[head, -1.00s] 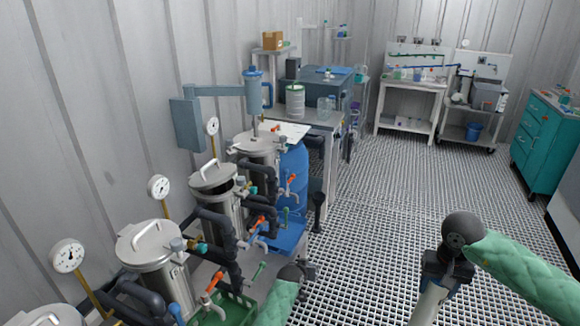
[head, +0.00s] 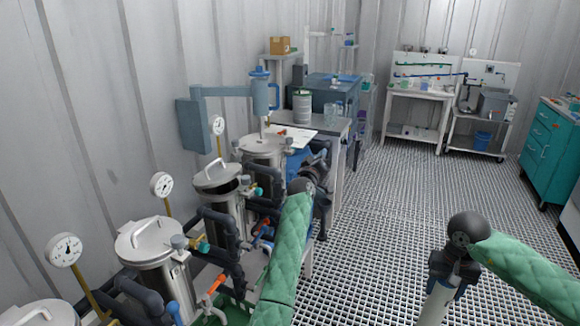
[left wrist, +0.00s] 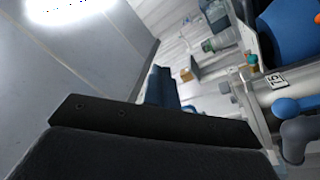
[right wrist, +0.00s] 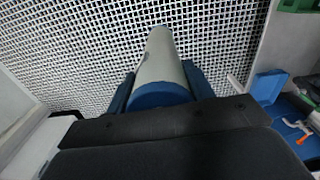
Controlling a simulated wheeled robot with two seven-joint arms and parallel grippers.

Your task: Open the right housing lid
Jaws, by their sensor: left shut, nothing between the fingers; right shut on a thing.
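Several steel housings with round handled lids stand in a row along the left wall in the head view. The farthest, rightmost housing lid (head: 262,146) lies flat on top. The lid before it (head: 217,174) is slightly tilted, with a dark gap under its edge. The nearer lid (head: 150,240) is flat. My left gripper (left wrist: 159,78) is shut and empty; its fingers are mostly hidden in the head view, where its wrist is right of the housings. My right gripper (right wrist: 158,85) is shut on a pale cylinder with a blue end (right wrist: 157,60), above the grating floor at front right.
A blue-grey wall arm with a blue-topped cylinder (head: 260,95) hangs above the far housing. Gauges (head: 66,250), dark pipes and orange-handled valves (head: 214,284) crowd the housings. A bench (head: 335,128) stands behind. The grating floor at centre right is clear.

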